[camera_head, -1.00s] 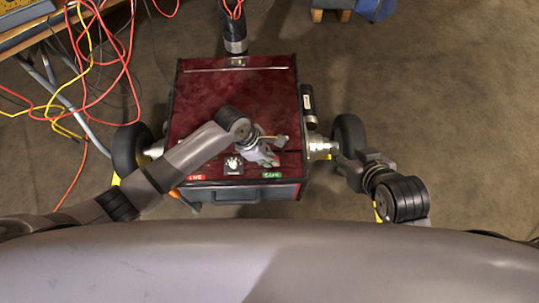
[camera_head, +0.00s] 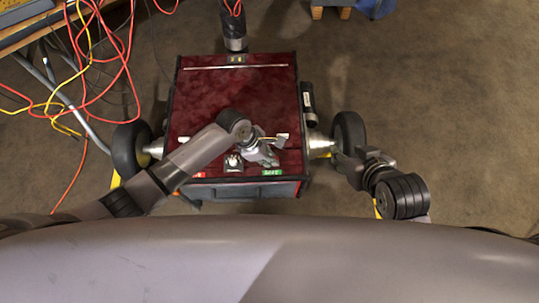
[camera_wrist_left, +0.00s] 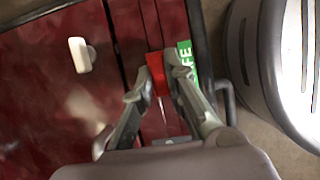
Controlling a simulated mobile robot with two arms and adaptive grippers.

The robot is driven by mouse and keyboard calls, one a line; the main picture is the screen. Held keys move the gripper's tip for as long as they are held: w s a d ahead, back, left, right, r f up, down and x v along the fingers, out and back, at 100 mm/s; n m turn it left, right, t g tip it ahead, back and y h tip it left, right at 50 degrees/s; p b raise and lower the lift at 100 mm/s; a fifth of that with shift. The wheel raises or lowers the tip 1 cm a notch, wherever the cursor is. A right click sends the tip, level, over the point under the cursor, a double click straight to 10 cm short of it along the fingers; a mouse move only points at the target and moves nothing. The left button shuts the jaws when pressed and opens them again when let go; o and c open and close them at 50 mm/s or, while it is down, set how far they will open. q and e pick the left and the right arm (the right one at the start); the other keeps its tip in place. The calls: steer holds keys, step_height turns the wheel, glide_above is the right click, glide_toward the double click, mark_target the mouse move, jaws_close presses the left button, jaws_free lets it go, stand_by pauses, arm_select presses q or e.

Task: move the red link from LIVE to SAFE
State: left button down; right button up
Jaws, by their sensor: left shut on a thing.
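The red link (camera_wrist_left: 156,72) is a small red block in the left wrist view, between the fingertips of my left gripper (camera_wrist_left: 160,78). The gripper is shut on it, just beside the green SAFE label (camera_wrist_left: 188,60). Whether the link is seated or held above the panel cannot be told. In the head view my left gripper (camera_head: 270,158) is over the front right of the dark red cart top, near the SAFE label (camera_head: 271,172), and hides the link.
The dark red cart (camera_head: 200,95) has a black wheel (camera_head: 349,133) on its right and another (camera_head: 128,150) on its left. A white handle (camera_wrist_left: 80,55) and a knob (camera_head: 233,162) stand on top. Red and yellow cables (camera_head: 85,80) hang at the upper left.

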arm_select(q)
steer(key=shift+f, duration=0.15)
steer(key=c, duration=1.5)
jaws_free()
steer(key=shift+c, duration=0.2)
steer(key=v, duration=1.2)
